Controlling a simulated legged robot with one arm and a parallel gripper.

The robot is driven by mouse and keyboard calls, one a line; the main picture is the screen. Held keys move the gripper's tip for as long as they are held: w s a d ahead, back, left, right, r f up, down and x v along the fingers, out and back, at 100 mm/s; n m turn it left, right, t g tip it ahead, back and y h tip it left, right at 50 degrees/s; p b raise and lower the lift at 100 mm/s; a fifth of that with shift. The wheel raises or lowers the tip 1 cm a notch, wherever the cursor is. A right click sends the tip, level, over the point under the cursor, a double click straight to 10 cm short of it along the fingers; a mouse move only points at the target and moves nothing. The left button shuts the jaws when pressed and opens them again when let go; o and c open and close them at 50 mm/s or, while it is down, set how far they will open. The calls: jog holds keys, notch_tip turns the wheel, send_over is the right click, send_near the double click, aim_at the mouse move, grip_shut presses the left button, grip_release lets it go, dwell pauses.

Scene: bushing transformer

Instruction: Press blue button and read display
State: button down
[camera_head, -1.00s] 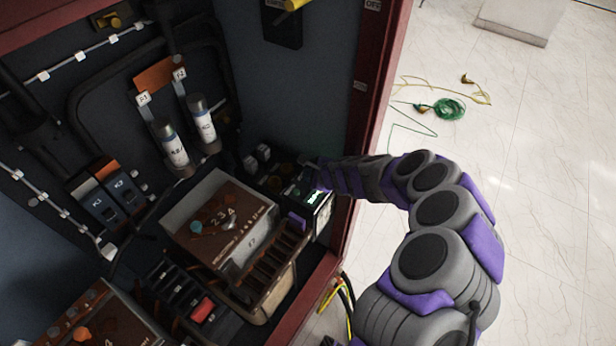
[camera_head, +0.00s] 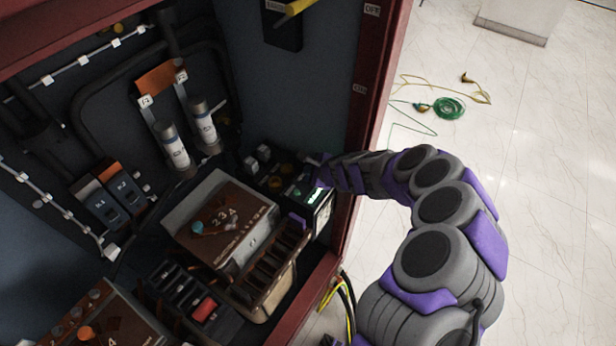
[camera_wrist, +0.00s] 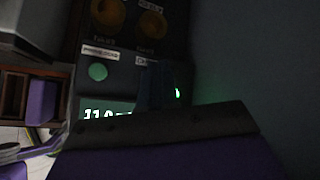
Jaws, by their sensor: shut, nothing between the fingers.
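The small dark meter box (camera_head: 299,194) stands at the right inside of the cabinet, with a lit green display (camera_head: 318,196) on its top face. In the wrist view the lit display (camera_wrist: 103,111) shows digits, partly covered by my gripper, so the full reading cannot be told. A round green button (camera_wrist: 98,72) is beside the display. My gripper (camera_wrist: 154,84) is shut and empty, its fingertips at the panel next to the display. Contact cannot be told. No blue button is clearly seen; it may be hidden by the fingers. My gripper also shows in the head view (camera_head: 324,168).
Two yellow round sockets (camera_wrist: 108,12) are on the same panel. A brown-faced box (camera_head: 222,222) sits left of the meter. The red cabinet frame (camera_head: 372,120) is close to my arm. Yellow and green cables (camera_head: 447,108) lie on the open floor at right.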

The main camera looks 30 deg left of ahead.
jog(key=shift+r+p, duration=1.6)
jog(key=shift+r, duration=0.8)
jog(key=shift+r, duration=0.1)
